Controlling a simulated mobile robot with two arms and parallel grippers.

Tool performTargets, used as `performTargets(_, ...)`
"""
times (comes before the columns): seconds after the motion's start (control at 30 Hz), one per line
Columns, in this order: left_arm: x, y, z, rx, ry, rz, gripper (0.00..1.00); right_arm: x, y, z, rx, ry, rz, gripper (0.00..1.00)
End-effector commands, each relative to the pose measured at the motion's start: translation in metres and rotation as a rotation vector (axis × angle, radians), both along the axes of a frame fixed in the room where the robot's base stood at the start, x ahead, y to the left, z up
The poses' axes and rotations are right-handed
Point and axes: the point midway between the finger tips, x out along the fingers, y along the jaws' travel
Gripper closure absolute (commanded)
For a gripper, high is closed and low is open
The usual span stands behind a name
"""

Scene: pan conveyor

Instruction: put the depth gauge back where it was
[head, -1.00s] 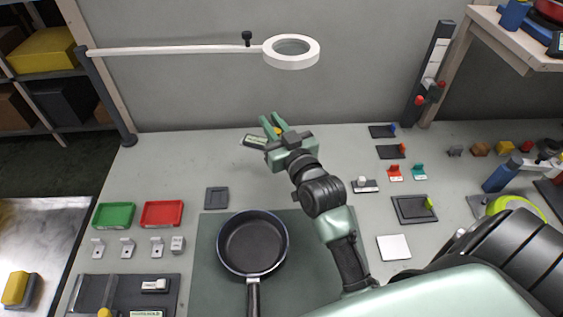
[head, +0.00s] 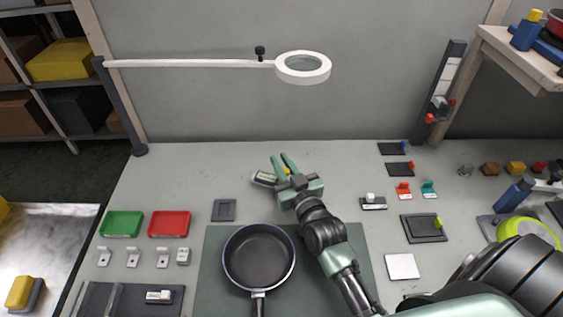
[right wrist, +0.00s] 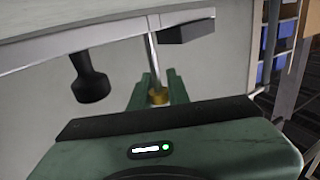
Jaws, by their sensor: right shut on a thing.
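My right gripper (head: 283,164) is above the table behind the pan, its green fingers pointing away toward the wall. It is shut on the depth gauge, which shows as a small grey body with a pale label (head: 264,178) just left of the fingers. In the right wrist view a brass part (right wrist: 158,96) sits between the two fingertips (right wrist: 158,90), with a silver rod running from it. The gauge looks clear of the table, but its height is hard to tell. My left gripper is out of view.
The pan (head: 259,257) lies on a green mat (head: 212,275). A dark square holder (head: 224,210) is left of it, near the red tray (head: 169,223) and green tray (head: 121,223). A ring lamp (head: 303,67) overhangs the back. Small fixtures stand at right, including a black pad (head: 422,232).

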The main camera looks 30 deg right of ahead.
Motion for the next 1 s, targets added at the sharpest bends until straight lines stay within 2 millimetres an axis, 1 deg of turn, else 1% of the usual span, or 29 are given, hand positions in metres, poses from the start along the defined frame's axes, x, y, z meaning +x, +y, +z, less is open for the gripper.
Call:
performTargets(0.37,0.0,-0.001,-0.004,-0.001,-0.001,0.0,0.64,0.0,0.0,-0.012,0.0,0.005,0.001,1.0)
performTargets(0.4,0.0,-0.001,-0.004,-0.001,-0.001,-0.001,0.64,-0.001,0.0,-0.013,0.001,0.009,0.001,0.75)
performTargets(0.43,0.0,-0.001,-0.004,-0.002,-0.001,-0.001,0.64,-0.001,0.001,-0.014,0.001,0.01,0.001,0.67)
performTargets(0.47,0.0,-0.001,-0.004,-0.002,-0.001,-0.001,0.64,-0.001,0.001,-0.014,0.001,0.011,0.001,0.61)
performTargets(0.77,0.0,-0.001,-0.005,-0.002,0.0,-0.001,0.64,-0.002,0.001,-0.016,0.003,0.016,0.002,0.61)
performTargets(0.87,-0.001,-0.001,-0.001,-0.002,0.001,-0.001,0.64,-0.002,0.001,-0.01,0.004,0.016,0.002,0.61)
performTargets(0.93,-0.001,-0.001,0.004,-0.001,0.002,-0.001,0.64,-0.002,0.001,0.0,0.005,0.014,0.002,0.61)
performTargets(0.97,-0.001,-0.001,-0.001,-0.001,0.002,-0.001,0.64,-0.008,0.002,-0.006,0.004,0.019,0.002,0.61)
performTargets(1.0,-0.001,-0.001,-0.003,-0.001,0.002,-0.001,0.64,-0.017,0.002,-0.006,0.003,0.017,0.002,0.61)
